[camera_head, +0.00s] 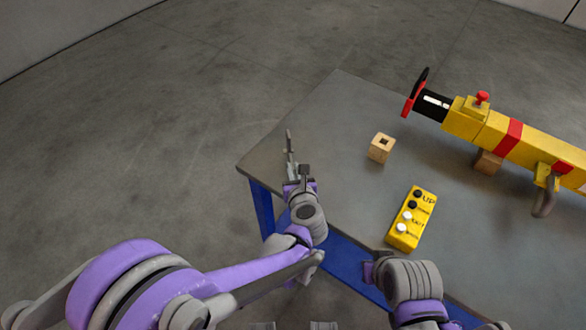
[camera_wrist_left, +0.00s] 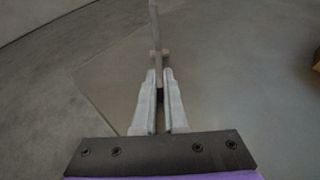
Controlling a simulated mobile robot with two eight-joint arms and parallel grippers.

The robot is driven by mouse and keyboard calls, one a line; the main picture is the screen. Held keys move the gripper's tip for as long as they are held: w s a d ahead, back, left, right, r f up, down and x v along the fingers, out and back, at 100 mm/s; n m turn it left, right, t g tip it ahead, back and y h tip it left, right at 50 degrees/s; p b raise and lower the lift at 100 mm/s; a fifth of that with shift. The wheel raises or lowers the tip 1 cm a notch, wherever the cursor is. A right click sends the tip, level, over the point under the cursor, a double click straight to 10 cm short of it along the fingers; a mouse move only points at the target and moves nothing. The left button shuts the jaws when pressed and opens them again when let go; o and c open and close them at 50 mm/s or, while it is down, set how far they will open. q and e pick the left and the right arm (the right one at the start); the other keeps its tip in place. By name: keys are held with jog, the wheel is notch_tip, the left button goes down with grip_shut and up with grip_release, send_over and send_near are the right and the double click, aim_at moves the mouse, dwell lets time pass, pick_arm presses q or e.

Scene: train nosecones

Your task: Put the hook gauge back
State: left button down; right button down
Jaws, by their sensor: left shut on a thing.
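The hook gauge (camera_head: 289,137) is a slim grey bar. My left gripper (camera_head: 291,172) is shut on it and holds it out past the fingertips, over the table's left corner area. In the left wrist view the gauge (camera_wrist_left: 154,35) stands straight out from between the two grey fingers (camera_wrist_left: 158,82), with a small crosspiece near the tips. A wooden block (camera_head: 381,148) with a dark square hole in its top stands on the table, right of the gripper and apart from it. My right wrist (camera_head: 412,281) shows at the table's front edge; its fingers cannot be made out.
A grey table (camera_head: 330,150) with blue legs fills the right side. A yellow button box (camera_head: 410,219) lies near its front. A long yellow coupler (camera_head: 500,133) with red bands and a black-and-red end rests at the right. The tabletop between gripper and wooden block is clear.

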pick_arm(q)
jog(key=shift+f, duration=0.15)
jog(key=c, duration=1)
grip_release()
